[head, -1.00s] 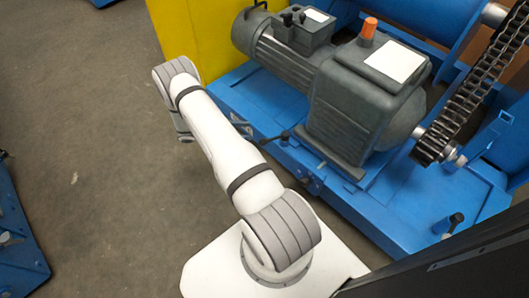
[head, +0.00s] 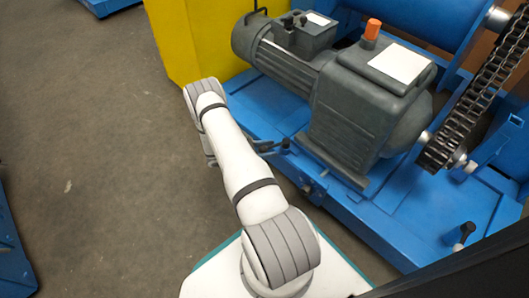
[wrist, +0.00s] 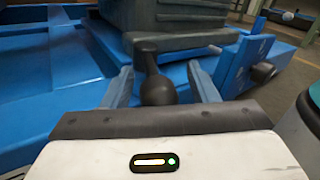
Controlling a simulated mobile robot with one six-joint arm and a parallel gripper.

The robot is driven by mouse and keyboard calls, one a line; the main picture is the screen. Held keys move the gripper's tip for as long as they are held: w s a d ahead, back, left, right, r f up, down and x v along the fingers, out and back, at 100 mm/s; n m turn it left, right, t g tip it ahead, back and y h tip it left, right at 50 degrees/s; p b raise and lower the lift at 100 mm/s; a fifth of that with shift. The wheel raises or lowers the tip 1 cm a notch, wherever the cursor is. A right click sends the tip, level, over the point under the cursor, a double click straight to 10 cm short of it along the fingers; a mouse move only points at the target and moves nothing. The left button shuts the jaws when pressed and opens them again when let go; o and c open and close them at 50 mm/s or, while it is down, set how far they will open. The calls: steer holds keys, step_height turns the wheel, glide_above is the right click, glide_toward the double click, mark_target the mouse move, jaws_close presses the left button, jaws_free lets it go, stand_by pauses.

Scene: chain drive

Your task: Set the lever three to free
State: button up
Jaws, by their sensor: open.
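A lever with a round black knob (wrist: 157,88) stands between the two fingers of my gripper (wrist: 160,88) in the wrist view. The fingers are open on either side of the knob, and I cannot tell whether either touches it. A second black-knobbed handle (wrist: 262,72) sits to the right by a blue bracket. In the head view a dark lever (head: 283,143) shows beside my arm at the machine's front edge, and another black-knobbed lever (head: 464,232) stands at the lower right. No numbers are readable, so I cannot tell which is lever three.
The grey motor and gearbox (head: 365,105) with an orange cap stand on the blue base (head: 400,205). A chain (head: 470,110) runs up at the right. A yellow panel (head: 190,40) stands behind.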

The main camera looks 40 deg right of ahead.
steer(key=shift+c, duration=0.4)
jaws_close()
